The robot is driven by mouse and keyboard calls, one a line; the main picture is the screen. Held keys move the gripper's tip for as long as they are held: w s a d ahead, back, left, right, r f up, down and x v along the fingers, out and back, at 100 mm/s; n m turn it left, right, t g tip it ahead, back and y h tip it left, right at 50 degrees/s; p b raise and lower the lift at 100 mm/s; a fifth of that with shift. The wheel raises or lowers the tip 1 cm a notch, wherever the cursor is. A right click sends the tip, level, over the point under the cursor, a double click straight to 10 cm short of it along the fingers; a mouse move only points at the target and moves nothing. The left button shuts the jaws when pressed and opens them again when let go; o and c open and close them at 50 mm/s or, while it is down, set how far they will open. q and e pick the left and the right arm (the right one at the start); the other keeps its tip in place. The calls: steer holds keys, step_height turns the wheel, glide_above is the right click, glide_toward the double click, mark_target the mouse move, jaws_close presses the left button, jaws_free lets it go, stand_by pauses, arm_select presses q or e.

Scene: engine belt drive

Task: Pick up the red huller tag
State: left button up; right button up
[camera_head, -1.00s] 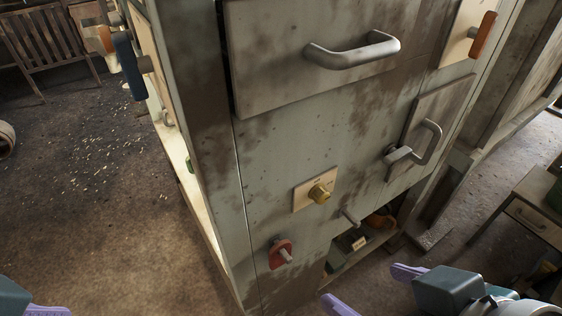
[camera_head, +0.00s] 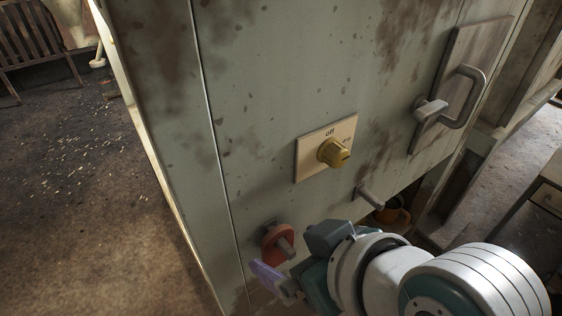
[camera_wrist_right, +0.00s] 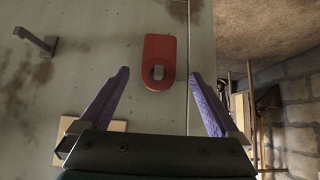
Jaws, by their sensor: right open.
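The red huller tag (camera_head: 275,246) hangs on a grey peg (camera_head: 284,246) low on the cabinet's front panel, near its left edge. In the right wrist view the tag (camera_wrist_right: 159,62) is a red plate, rounded at one end, with the peg's end showing through it. My right gripper (camera_head: 272,278) is just below and beside the tag in the head view, with its lower parts cut off or hidden. In the wrist view its two purple fingers (camera_wrist_right: 160,78) are spread wide and empty, the tag between and slightly beyond their tips. My left gripper is not in view.
A yellow knob (camera_head: 334,152) on a plate marked "off" sits above the tag. A bare peg (camera_head: 369,197) and a door handle (camera_head: 465,97) project to the right. An orange mug (camera_head: 393,213) stands behind my right arm. The floor at left is open.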

mark_target(278, 247)
steer(key=b+x, duration=0.1)
steer(key=x, duration=0.2)
steer(key=shift+w+a+f, duration=0.1)
steer(key=shift+w+f, duration=0.1)
steer(key=shift+w, duration=0.05)
steer(key=shift+c, duration=0.3)
steer(key=c, duration=1.4)
